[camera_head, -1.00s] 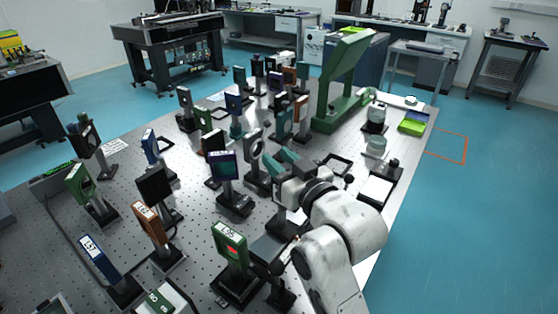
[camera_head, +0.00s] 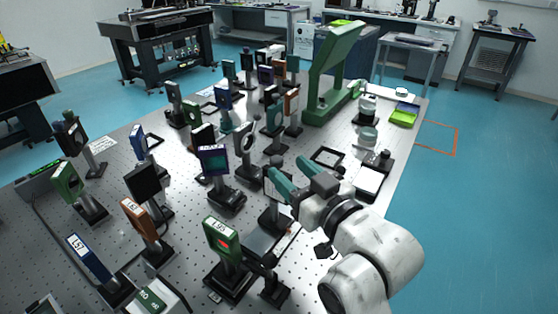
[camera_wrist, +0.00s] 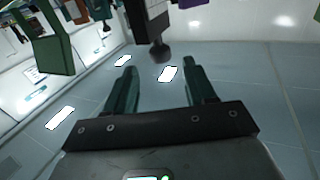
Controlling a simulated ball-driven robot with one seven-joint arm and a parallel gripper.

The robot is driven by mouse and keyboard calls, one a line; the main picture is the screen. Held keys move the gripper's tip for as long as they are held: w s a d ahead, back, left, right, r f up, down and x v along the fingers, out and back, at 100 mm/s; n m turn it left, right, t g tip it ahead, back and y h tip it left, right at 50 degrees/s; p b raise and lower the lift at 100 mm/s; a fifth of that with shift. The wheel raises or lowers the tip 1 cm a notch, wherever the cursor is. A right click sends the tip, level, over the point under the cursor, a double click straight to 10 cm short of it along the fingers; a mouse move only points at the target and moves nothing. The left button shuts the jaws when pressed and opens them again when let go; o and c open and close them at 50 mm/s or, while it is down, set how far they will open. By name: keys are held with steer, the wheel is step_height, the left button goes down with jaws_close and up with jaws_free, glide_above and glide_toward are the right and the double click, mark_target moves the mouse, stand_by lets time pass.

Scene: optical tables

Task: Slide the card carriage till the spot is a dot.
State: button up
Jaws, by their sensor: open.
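My gripper (camera_head: 287,175) has teal fingers, spread apart with nothing between them. It hangs above the right part of the optical table, over a dark mount (camera_head: 275,218) beside a flat grey plate. I cannot tell whether this mount is the card carriage. A green-framed upright piece labelled L95 (camera_head: 217,236) stands to the near left and shows a red patch (camera_head: 225,244). Whether that patch is the spot, I cannot tell. In the wrist view my gripper's fingers (camera_wrist: 158,80) are apart, and a dark post with a rounded end (camera_wrist: 159,48) lies beyond the gap.
A dark square screen (camera_head: 144,181), an orange-framed piece (camera_head: 139,222), a blue L57 piece (camera_head: 90,258) and several other mounts crowd the table to the left. A tall green stand (camera_head: 330,75) rises behind. A black open frame (camera_head: 327,158) lies to the right.

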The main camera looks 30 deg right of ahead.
steer(key=s, duration=0.3)
steer(key=shift+s+d, duration=0.2)
steer(key=shift+s, duration=0.05)
stand_by(0.4)
